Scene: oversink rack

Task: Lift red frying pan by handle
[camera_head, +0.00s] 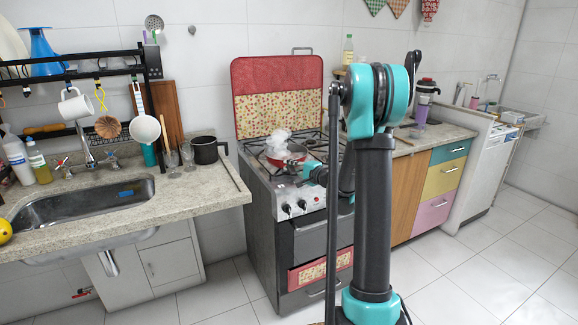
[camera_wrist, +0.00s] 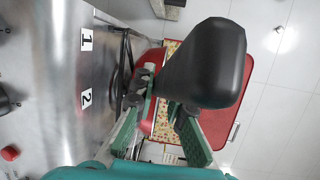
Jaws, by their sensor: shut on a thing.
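The red frying pan (camera_head: 291,156) is at the front of the stove top in the head view, with a whitish translucent thing (camera_head: 278,141) in or just behind it. I cannot tell whether its base touches the burner grate. My gripper (camera_head: 312,174) is at the pan's near right side, over the stove's front edge. In the wrist view, a black rounded handle (camera_wrist: 208,62) shows large and close beside my green and black fingers (camera_wrist: 165,100). My gripper is shut on this handle. The grip itself is partly hidden.
The stove (camera_head: 262,190) has a raised red and floral cover (camera_head: 277,90) behind the burners. A sink counter (camera_head: 200,205) with a dark pot (camera_head: 207,150) stands left. A counter with coloured drawers (camera_head: 441,180) stands right. The floor in front is clear.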

